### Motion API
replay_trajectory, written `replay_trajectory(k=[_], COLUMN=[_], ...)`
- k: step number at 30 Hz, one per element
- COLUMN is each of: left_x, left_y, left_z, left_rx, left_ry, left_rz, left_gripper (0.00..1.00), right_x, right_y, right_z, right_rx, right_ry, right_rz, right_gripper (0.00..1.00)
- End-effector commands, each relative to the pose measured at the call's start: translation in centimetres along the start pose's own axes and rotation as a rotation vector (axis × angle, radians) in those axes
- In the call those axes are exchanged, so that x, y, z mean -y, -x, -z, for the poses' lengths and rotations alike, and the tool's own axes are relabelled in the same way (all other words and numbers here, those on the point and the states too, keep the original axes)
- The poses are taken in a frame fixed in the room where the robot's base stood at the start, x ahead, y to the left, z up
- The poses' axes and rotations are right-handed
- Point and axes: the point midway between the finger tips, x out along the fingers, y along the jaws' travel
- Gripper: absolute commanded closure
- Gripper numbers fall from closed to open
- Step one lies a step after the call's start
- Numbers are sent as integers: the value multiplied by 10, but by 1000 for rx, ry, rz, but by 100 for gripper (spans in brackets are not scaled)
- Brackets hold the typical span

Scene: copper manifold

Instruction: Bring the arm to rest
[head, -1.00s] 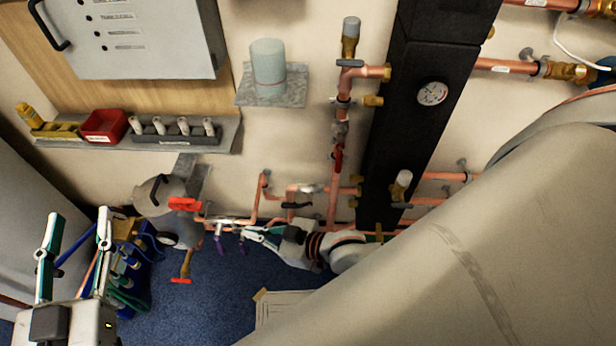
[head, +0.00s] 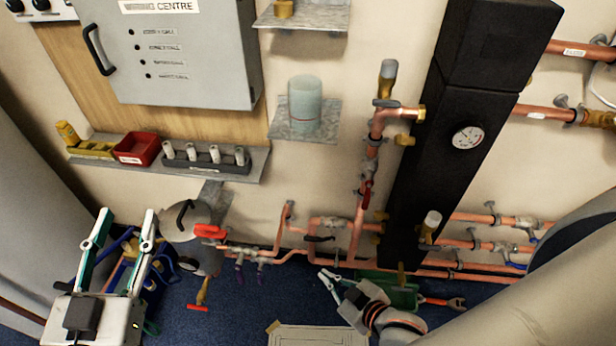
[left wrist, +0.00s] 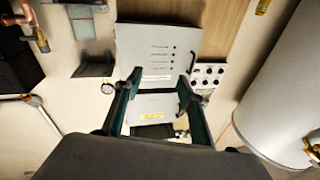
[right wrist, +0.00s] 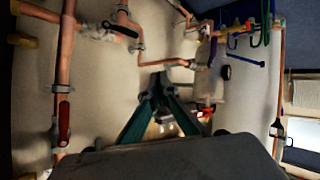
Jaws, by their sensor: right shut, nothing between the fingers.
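My right gripper (head: 333,279) is in the lower middle of the head view, in front of the low copper pipes (head: 270,257) and right of the purple-handled valves. In the right wrist view its fingers (right wrist: 157,82) meet at the tips, with nothing between them. My left gripper (head: 122,218) is at the lower left of the head view, fingers apart and pointing up. In the left wrist view its fingers (left wrist: 156,80) stand wide apart with nothing held, and the grey cabinet shows between and beyond them.
A steel vessel (head: 197,240) with a red lever stands between the grippers. A shelf (head: 255,165) holds a red bin (head: 137,148) and small bottles. A black column (head: 440,140) with a gauge stands right of centre. A green tray (head: 398,297) lies on the floor behind my right gripper.

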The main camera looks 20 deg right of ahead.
Motion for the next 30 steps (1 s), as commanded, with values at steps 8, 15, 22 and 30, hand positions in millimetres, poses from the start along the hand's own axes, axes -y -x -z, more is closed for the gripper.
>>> replay_trajectory(k=[8, 15, 22, 30], left_x=[-2, -7, -12, -14], left_y=[1, 33, 105, 153], left_z=[-25, -163, -288, -343], left_rx=[52, 330, 600, 730], left_ry=[-1, 0, 8, 12], left_rz=[-2, -7, -11, -11], left_gripper=[60, 60, 60, 60], right_x=[1, 7, 13, 16], right_y=[4, 21, 38, 46], right_z=[-1, -6, -14, -19], right_rx=[7, 45, 85, 105], right_ry=[-11, -68, -126, -156], right_rz=[1, 9, 15, 18], right_gripper=[100, 100, 100, 100])
